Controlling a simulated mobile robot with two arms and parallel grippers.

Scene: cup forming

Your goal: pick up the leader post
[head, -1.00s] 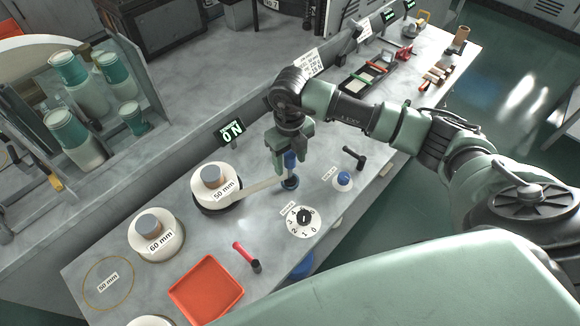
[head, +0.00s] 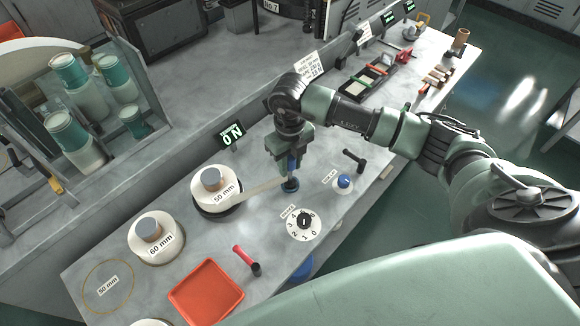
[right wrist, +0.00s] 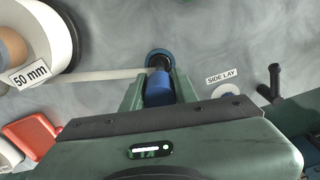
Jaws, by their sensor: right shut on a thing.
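The leader post is a short upright post with a blue grip, and it stands on the bench right of the 50 mm roll. Its blue grip (right wrist: 158,90) shows in the right wrist view, with a dark stem and round base (right wrist: 160,56) beyond. In the head view its round base (head: 290,185) shows below the fingers. My right gripper (head: 291,163) points down and is shut on the blue grip. The fingers also flank it in the right wrist view (right wrist: 159,88). A pale strip (head: 262,189) runs from the roll to the post. My left gripper is not in view.
The 50 mm roll (head: 217,199) and 60 mm roll (head: 155,242) stand left of the post. A numbered dial (head: 304,232), a blue side lay knob (head: 344,182) and a black-handled lever (head: 354,157) are near. A red tray (head: 205,292) lies in front.

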